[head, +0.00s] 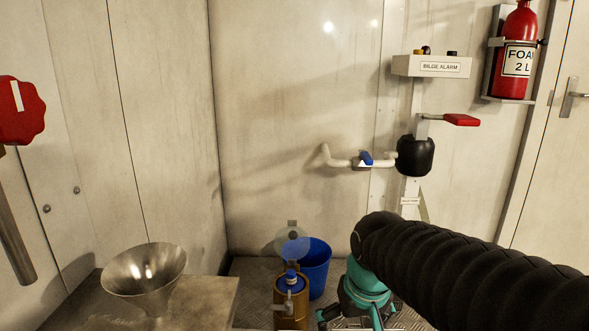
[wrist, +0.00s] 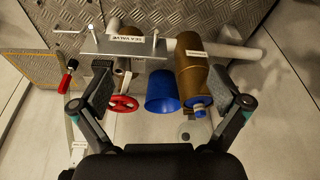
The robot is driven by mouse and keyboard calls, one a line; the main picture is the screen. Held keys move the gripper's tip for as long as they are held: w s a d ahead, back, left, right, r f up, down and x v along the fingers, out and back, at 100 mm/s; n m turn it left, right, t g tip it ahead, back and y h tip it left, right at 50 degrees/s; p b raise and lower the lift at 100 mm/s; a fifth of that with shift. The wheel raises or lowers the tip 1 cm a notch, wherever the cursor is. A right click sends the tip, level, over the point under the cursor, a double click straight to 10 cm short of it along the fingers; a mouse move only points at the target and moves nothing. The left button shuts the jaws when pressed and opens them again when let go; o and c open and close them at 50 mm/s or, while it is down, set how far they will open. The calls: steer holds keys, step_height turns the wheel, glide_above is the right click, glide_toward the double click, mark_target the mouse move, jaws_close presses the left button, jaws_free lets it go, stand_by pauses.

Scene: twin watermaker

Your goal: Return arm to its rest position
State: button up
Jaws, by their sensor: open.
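My arm, in a black ribbed sleeve, reaches in from the lower right of the head view. It ends in my teal and grey gripper (head: 350,318), which points down just right of a blue bucket. In the wrist view my gripper (wrist: 160,76) is open, its two fingers wide apart with nothing held between them. The blue bucket (wrist: 162,92) and a red handwheel (wrist: 123,104) show between and beyond the fingers. The fingertips are partly cut off by the lower edge of the head view.
A brass cylinder (head: 291,302) with a blue cap stands beside the blue bucket (head: 316,264). A metal funnel (head: 146,281) sits on a ledge at lower left. A bilge alarm box (head: 431,66), red lever (head: 461,120) and fire extinguisher (head: 517,55) are on the wall.

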steer(key=s+d+t, duration=0.1)
steer(key=s+d, duration=0.1)
steer(key=s, duration=0.3)
steer(key=s+d+r+m+t, duration=0.1)
steer(key=s+d, duration=0.2)
steer(key=s, duration=0.2)
steer(key=shift+d+h, duration=0.3)
steer(key=shift+s, duration=0.1)
